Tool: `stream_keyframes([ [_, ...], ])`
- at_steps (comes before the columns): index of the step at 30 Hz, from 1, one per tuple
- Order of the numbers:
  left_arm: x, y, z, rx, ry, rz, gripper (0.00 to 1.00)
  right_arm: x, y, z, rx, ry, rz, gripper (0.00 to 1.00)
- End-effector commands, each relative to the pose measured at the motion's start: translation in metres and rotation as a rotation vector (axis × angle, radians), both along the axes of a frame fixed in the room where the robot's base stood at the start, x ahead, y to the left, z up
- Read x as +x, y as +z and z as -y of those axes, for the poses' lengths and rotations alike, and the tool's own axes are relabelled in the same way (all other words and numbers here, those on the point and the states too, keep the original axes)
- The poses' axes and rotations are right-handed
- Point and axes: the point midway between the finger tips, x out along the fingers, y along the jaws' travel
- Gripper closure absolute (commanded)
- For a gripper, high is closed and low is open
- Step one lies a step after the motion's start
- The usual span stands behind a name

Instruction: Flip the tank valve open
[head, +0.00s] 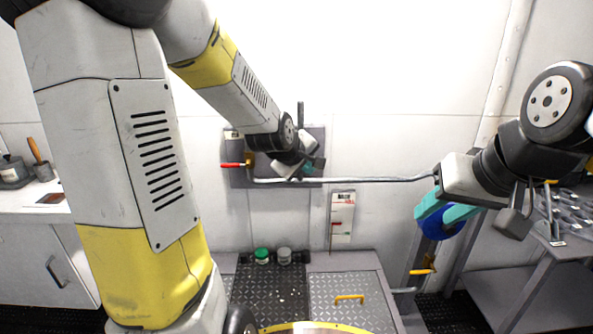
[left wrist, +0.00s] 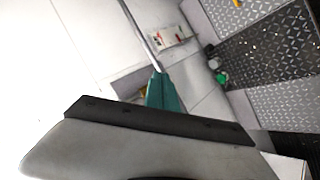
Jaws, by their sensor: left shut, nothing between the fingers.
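A small red lever (head: 232,165) points left from a brass valve body (head: 250,161) on a grey wall panel (head: 237,180). I cannot tell for sure which fitting is the tank valve; a yellow lever (head: 422,271) also sits on a post lower right. My left gripper (head: 313,168) is in front of the panel, right of the red lever and apart from it. Its teal fingers are shut and empty, and also show in the left wrist view (left wrist: 164,92). My right gripper (head: 442,211) overlaps a blue round part (head: 441,229); contact and finger opening are unclear.
A grey pipe (head: 370,179) runs right from the panel, close to my left fingers. A label card (head: 342,217) hangs below it. A green-lidded jar (head: 262,255) and a grey jar (head: 284,256) stand on the deck. Side tables (head: 553,240) are at right.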

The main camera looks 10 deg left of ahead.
Motion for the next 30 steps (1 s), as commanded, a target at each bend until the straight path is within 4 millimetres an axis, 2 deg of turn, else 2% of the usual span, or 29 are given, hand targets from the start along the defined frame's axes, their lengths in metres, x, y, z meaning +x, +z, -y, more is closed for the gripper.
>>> stream_keyframes([
  [1,0.014,-0.014,0.001,-0.067,0.044,0.0,1.0,0.0,0.0,0.0,0.0,0.0,0.0,0.64],
  [6,0.058,-0.046,0.005,-0.327,0.211,0.032,1.0,0.0,0.0,0.0,0.0,0.0,0.0,0.64],
  [15,0.115,-0.098,-0.004,-0.865,0.534,0.093,1.0,0.0,0.0,0.0,0.0,0.0,0.0,0.64],
  [22,0.141,-0.133,-0.035,-1.325,0.809,0.167,1.0,0.0,0.0,0.0,0.0,0.0,0.0,0.64],
  [30,0.147,-0.166,-0.083,-1.78,1.073,0.294,1.0,0.0,0.0,0.0,0.0,0.0,0.0,0.64],
])
